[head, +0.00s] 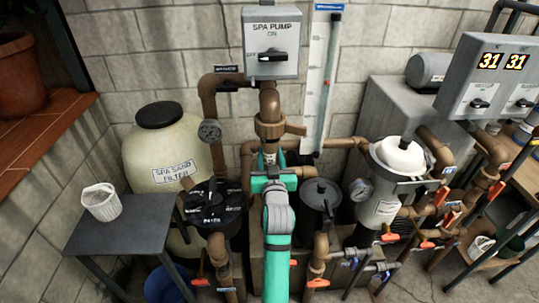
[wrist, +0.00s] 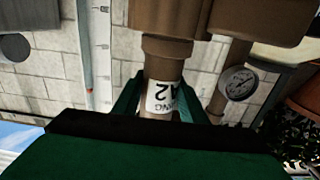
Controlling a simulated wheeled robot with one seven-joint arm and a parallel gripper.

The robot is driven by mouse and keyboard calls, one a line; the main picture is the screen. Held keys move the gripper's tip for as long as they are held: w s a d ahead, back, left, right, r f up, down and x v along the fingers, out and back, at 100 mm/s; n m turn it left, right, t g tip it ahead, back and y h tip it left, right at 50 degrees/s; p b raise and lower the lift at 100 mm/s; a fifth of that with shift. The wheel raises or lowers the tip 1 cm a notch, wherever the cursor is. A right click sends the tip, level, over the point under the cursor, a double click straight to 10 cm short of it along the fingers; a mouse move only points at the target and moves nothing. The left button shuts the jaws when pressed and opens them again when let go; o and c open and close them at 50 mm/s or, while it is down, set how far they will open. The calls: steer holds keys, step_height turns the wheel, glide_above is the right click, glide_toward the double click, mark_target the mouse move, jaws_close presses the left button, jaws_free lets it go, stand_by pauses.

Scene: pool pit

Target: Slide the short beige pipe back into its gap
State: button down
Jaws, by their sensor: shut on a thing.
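In the head view my gripper (head: 269,168) is at the middle pipe column, just under a brown union fitting (head: 270,127). My arm hides what lies below the pipe there.
The spa sand filter (head: 150,150) and a black-lidded pump (head: 214,203) stand left. A dark canister (head: 319,199) and a white-lidded strainer (head: 398,158) stand right. A pressure gauge (head: 209,131) sits close by on the left. A grey table (head: 115,228) holds a white basket (head: 101,202).

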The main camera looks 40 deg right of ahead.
steer(key=shift+f, duration=0.1)
steer(key=c, duration=1)
jaws_free()
steer(key=shift+s, duration=0.1)
steer(key=shift+v, duration=5.95)
